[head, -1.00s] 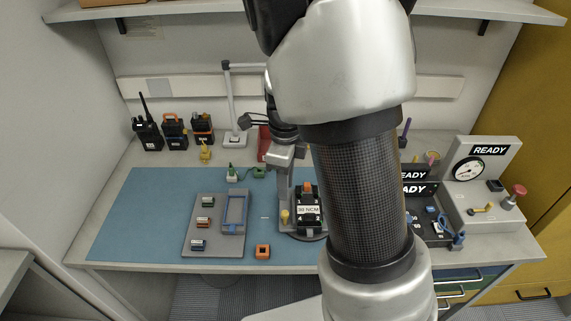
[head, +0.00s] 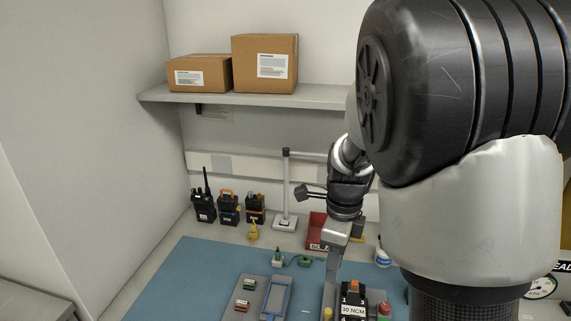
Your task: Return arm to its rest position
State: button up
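My arm fills the right side of the head view, its large grey and black links close to the camera. My gripper (head: 338,232) hangs at the arm's far end above the back part of the blue mat (head: 190,275). Its fingertips are too small and overlapped to tell whether they are open or shut, and nothing is clearly seen in them. Below and in front of it stands a black unit labelled "30 NCM" (head: 353,310), cut by the bottom edge.
A walkie-talkie (head: 203,208) and two other radios stand at the back left, near a white lamp (head: 285,222). A red bin (head: 318,232) is behind my gripper. A grey tray (head: 232,300) lies on the mat. Above, a shelf (head: 220,98) carries two cardboard boxes (head: 265,62).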

jog(key=s+a+r+n+t+p, duration=0.1)
jog(key=s+r+n+t+p, duration=0.2)
jog(key=s+r+n, duration=1.3)
jog(key=shift+r+n+t, duration=0.85)
jog(key=shift+n+t, duration=0.35)
jog(key=shift+n, duration=2.6)
jog(key=shift+a, duration=0.1)
